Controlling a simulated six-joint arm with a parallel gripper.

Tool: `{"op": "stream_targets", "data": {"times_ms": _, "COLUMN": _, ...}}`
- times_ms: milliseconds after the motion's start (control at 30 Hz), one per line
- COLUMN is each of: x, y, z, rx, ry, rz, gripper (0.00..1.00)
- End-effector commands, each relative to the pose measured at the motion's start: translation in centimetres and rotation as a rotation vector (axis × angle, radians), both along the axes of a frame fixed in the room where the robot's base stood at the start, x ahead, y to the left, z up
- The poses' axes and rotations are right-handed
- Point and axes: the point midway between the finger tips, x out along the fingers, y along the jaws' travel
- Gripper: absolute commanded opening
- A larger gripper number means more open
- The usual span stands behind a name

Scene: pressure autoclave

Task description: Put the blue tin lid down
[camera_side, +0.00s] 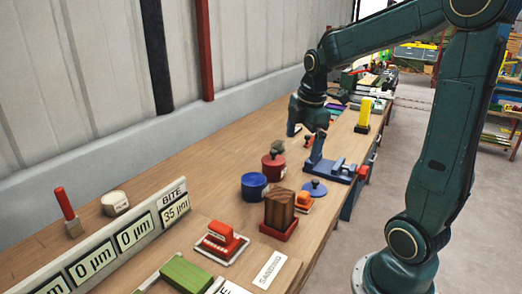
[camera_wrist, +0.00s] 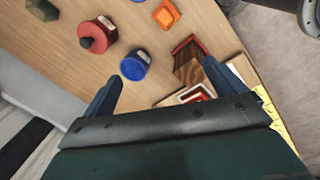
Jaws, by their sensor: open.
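The blue tin lid (camera_side: 314,188), a flat disc with a small knob, lies on the wooden bench in the side view, right of the blue tin. In the wrist view only a blue sliver (camera_wrist: 137,1), probably its edge, shows at the top. The blue tin (camera_side: 254,186) stands upright on the bench; in the wrist view it (camera_wrist: 135,65) shows a blue top without a knob. My gripper (camera_side: 307,131) is above the bench, behind the tins in the side view, apart from the lid. In the wrist view its fingers (camera_wrist: 160,85) are spread with nothing held between them.
A red tin (camera_side: 274,168) stands beside the blue tin. A wooden block (camera_side: 280,209) sits in a red tray, with an orange piece (camera_side: 303,200) close to the lid. A blue vise (camera_side: 333,169) is behind the lid. Bare bench lies left of the tins.

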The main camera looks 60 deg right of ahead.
Motion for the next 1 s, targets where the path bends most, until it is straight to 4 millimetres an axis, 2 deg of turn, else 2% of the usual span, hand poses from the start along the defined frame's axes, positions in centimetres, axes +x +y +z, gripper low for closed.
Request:
{"op": "stream_targets", "data": {"times_ms": 33, "x": -0.4, "y": 1.4, "z": 0.7, "rx": 0.002, "ry": -0.025, "rz": -0.040, "gripper": 0.95}}
{"op": "stream_targets", "data": {"times_ms": 200, "x": -1.8, "y": 5.1, "z": 2.3, "rx": 0.035, "ry": -0.099, "rz": -0.210, "gripper": 0.95}}
{"op": "stream_targets", "data": {"times_ms": 500, "x": -5.4, "y": 10.7, "z": 3.9, "rx": 0.140, "ry": -0.226, "rz": -0.501, "gripper": 0.95}}
{"op": "stream_targets", "data": {"times_ms": 800, "x": -9.4, "y": 14.7, "z": 4.1, "rx": 0.298, "ry": -0.319, "rz": -0.775, "gripper": 0.95}}
{"op": "stream_targets", "data": {"times_ms": 1000, "x": -11.1, "y": 15.9, "z": 3.9, "rx": 0.378, "ry": -0.343, "rz": -0.892, "gripper": 0.95}}
